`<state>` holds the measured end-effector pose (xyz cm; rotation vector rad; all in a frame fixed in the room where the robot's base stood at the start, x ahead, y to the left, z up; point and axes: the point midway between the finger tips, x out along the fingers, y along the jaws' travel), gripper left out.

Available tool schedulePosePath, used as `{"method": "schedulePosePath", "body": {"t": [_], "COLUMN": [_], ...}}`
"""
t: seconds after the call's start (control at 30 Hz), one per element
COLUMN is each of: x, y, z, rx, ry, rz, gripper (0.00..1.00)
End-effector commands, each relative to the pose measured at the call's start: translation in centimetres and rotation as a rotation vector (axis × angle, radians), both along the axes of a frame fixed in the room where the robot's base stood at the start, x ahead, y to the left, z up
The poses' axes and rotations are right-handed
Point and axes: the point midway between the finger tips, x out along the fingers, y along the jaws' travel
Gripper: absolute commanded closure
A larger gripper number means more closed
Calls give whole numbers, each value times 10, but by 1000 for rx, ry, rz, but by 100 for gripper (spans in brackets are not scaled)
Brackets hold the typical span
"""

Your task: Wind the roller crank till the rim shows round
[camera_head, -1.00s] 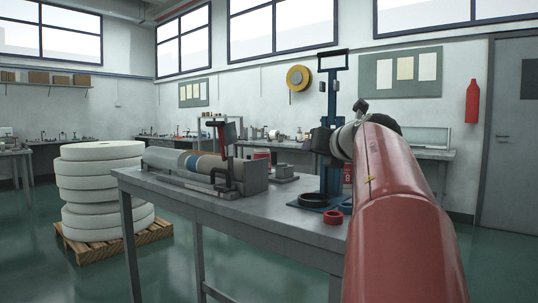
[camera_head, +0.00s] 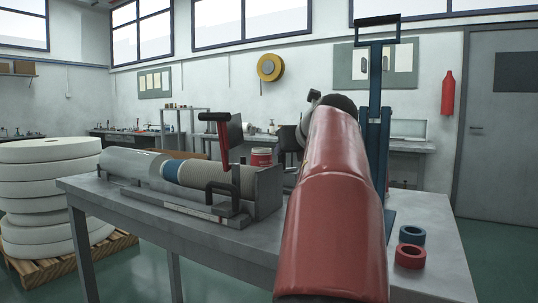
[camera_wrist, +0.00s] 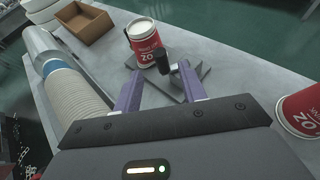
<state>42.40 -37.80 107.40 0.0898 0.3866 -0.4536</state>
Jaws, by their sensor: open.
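In the wrist view a red and white printed cup (camera_wrist: 147,40) stands upright on a flat grey plate (camera_wrist: 200,68). A small crank with a black grip (camera_wrist: 162,61) is in front of the cup. The cup's pale upper edge shows at an angle; I cannot tell whether it is rolled round. My gripper (camera_wrist: 160,88) is open, its two purple fingers apart on the near side of the crank, with nothing visibly held. In the head view my arm hides my gripper and the crank. A red and white cup (camera_head: 261,156) shows behind the bench machine.
A second red cup (camera_wrist: 303,108) is at the wrist view's right edge. A wound roll (camera_head: 207,174) and a red-handled lever (camera_head: 223,140) belong to the bench machine. A blue press (camera_head: 375,120), a blue ring (camera_head: 411,235) and a red ring (camera_head: 411,256) are at right.

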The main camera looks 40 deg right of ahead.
Motion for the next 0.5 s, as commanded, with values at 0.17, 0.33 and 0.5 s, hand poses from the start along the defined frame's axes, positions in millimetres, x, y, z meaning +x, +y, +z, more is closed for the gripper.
{"method": "schedulePosePath", "body": {"t": [0.17,0.33,0.5], "x": [17,41,57], "y": [-9,-20,-29], "z": [-8,-19,-26], "rx": [1,0,0], "ry": [4,4,2], "rz": [-1,-1,-1], "gripper": [59,59,59]}}
